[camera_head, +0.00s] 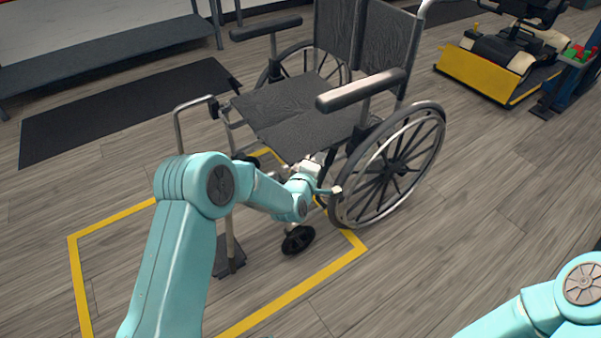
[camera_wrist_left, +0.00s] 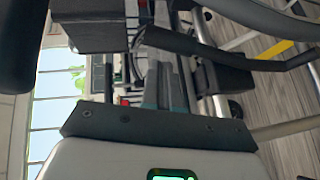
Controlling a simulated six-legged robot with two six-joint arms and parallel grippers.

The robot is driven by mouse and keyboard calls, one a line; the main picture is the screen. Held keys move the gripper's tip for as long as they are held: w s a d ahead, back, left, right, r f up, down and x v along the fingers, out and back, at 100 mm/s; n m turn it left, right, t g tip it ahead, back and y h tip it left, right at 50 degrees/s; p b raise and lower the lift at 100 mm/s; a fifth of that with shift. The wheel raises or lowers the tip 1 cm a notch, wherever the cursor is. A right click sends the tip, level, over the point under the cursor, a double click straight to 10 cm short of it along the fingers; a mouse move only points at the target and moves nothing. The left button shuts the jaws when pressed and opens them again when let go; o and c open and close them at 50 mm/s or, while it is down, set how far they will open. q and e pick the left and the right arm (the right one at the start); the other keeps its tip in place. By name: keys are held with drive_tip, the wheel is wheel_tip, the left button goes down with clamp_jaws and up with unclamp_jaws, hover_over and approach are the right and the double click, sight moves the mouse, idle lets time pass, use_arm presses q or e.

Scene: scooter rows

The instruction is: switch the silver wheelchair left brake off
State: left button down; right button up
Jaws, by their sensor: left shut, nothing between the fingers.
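The silver wheelchair (camera_head: 300,115) stands in the middle of the head view, with a black seat and a large spoked wheel (camera_head: 392,168) on the right. My left gripper (camera_head: 327,189) is at the lower front edge of that wheel, below the seat. In the left wrist view its fingers (camera_wrist_left: 165,85) are shut and empty, pointing in among dark frame parts. A dark bar (camera_wrist_left: 225,58) crosses close to the fingertips; I cannot tell whether it is the left brake lever or whether they touch. In the head view my arm and the wheel hide the brake area.
A yellow floor outline (camera_head: 310,283) runs around the wheelchair's front. A caster (camera_head: 298,239) and footplate (camera_head: 229,262) are close to my left arm. A yellow-fronted scooter (camera_head: 485,75) stands back right, a dark bench (camera_head: 110,50) back left.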

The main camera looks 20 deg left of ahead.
use_arm(q)
drive_tip(key=shift+w+d+r+b, duration=0.1)
drive_tip(key=shift+w+d+b, duration=0.35)
drive_tip(key=shift+w+d, duration=0.2)
use_arm(e)
drive_tip(key=shift+d+f, duration=0.1)
drive_tip(key=shift+f, duration=0.35)
use_arm(q)
drive_tip(key=shift+w+r, duration=0.1)
drive_tip(key=shift+w, duration=0.05)
use_arm(e)
drive_tip(key=shift+w, duration=0.1)
